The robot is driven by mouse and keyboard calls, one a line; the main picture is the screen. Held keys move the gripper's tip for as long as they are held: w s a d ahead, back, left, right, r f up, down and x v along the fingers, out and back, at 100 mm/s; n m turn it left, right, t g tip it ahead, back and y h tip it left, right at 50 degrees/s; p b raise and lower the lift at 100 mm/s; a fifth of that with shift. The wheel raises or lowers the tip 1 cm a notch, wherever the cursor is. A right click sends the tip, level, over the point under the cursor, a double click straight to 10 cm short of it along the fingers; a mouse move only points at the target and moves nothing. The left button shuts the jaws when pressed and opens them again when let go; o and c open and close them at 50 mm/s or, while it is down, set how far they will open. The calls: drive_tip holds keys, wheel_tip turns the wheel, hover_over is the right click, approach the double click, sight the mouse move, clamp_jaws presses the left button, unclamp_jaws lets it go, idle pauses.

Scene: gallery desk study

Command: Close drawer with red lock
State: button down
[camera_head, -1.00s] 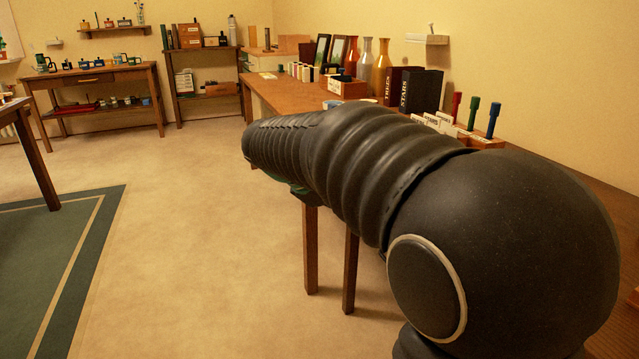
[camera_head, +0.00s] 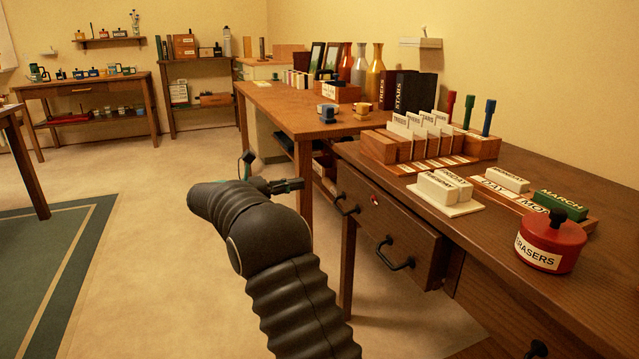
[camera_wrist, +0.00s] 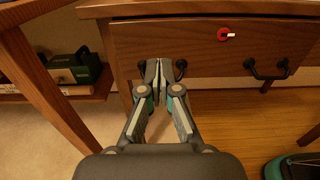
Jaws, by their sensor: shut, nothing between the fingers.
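The drawer (camera_head: 415,232) is a dark wood front under the right desk, standing out from the desk front at its right end. Its red lock (camera_head: 376,200) sits between two black handles. In the wrist view the drawer front (camera_wrist: 215,55) fills the upper part, with the red lock (camera_wrist: 224,34) at upper right. My gripper (camera_wrist: 159,70) is shut and empty, its tips in front of the left handle (camera_wrist: 180,70) and partly covering it. Contact cannot be told. In the head view my gripper (camera_head: 298,184) is left of the drawer's left handle (camera_head: 345,205).
On the desktop (camera_head: 480,235) stand a red eraser pot (camera_head: 550,243), white calendar blocks (camera_head: 445,188) and a wooden card rack (camera_head: 380,147). A second table (camera_head: 275,100) stands behind, its leg (camera_head: 304,190) near my gripper. Open floor (camera_head: 150,250) lies to the left.

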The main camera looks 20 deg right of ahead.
sight(352, 175)
drive_tip(key=d+b, duration=0.1)
drive_tip(key=d, duration=1.2)
drive_tip(key=shift+w+d+b, duration=0.2)
drive_tip(key=shift+b, duration=0.15)
